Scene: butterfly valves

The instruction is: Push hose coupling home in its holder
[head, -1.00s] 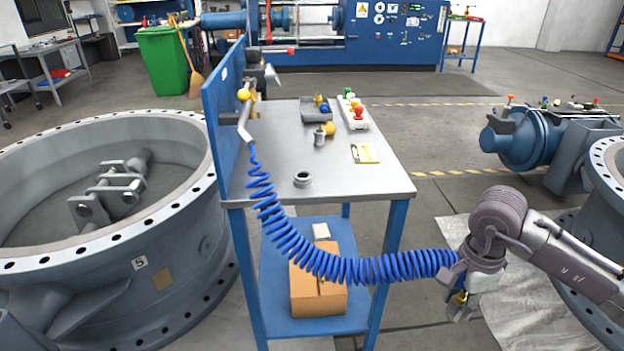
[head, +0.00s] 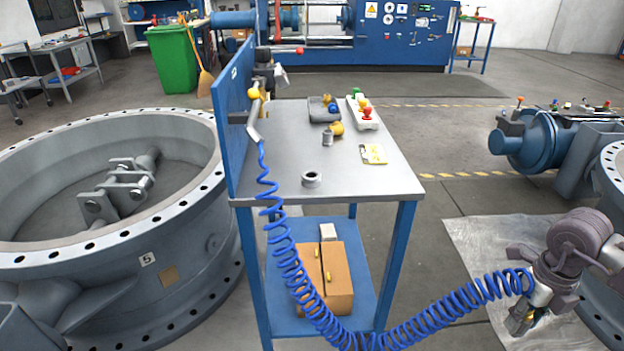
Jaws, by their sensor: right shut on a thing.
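The blue coiled hose (head: 292,272) hangs from a grey pipe end on the blue panel (head: 232,110), sags in front of the workbench and rises to my right gripper (head: 519,324). My right gripper is low at the right, clear of the bench, shut on the hose coupling. The coupling is mostly hidden by the fingers, so its exact pose cannot be told. A grey ring-shaped socket (head: 312,179) stands on the bench top near its front edge; I cannot tell if it is the holder. The coupling is far from it. My left gripper is not in view.
The steel bench (head: 390,181) also bears a grey tray, a white strip with coloured knobs (head: 361,112), a small fitting and a yellow card. A carton (head: 338,275) lies on its lower shelf. Large valve bodies (head: 172,262) flank the bench.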

